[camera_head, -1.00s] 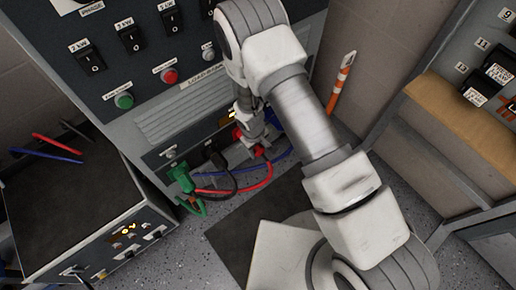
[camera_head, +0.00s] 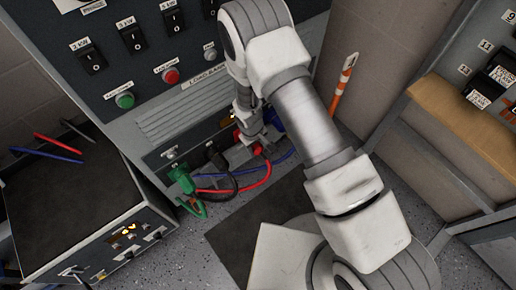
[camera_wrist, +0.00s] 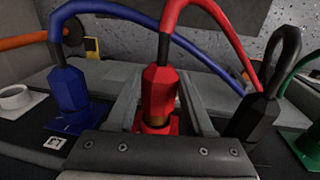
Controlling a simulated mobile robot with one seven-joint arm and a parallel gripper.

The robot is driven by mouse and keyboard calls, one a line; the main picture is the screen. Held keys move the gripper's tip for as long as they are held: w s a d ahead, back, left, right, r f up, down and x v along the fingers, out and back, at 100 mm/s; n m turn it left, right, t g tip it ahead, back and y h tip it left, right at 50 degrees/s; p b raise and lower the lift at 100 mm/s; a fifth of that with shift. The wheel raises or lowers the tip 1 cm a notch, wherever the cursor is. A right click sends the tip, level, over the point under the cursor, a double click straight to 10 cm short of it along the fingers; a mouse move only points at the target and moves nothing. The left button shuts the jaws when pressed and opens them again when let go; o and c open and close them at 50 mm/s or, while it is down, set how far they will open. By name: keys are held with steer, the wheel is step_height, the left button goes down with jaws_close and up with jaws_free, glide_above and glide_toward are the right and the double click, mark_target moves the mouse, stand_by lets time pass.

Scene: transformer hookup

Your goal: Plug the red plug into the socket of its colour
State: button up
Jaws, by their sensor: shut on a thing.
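The red plug (camera_wrist: 160,88) stands roughly upright between the two fingers of my gripper (camera_wrist: 165,105) in the wrist view, and the gripper is shut on it. Its red cable (camera_wrist: 205,12) arches up and away to the right. The red socket (camera_wrist: 140,127) shows directly under the plug, with a brownish band between them. I cannot tell how deep the plug sits. In the head view my gripper (camera_head: 248,122) is low at the cabinet front, with the red plug (camera_head: 259,148) partly hidden by it.
A blue plug (camera_wrist: 68,86) stands at a blue socket on the left. A black plug (camera_wrist: 255,115) is close on the right, with a green socket (camera_wrist: 305,143) beyond. The green plug (camera_head: 180,175) is at the row's left end in the head view. Cables loop in front.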

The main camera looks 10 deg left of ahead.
steer(key=shift+w+a+b, duration=0.4)
steer(key=shift+w+a, duration=0.3)
steer(key=shift+a, duration=0.1)
steer(key=o, duration=1.6)
steer(key=shift+c, duration=0.2)
steer(key=shift+r, duration=0.1)
steer(key=shift+s+a+r+p, duration=0.15)
steer(key=shift+r+p, duration=0.55)
steer(key=shift+r, duration=0.4)
steer(key=shift+s+r+p, duration=0.1)
steer(key=shift+r+p, duration=0.65)
steer(key=shift+r, duration=0.4)
steer(key=shift+s+a+r+p, duration=0.15)
steer(key=shift+r+p, duration=0.55)
steer(key=shift+r, duration=0.4)
step_height(320, 180, up, 17)
steer(key=s+a+p, duration=0.1)
steer(key=p, duration=0.4)
steer(key=shift+s+a+r, duration=0.15)
steer(key=shift+s, duration=0.25)
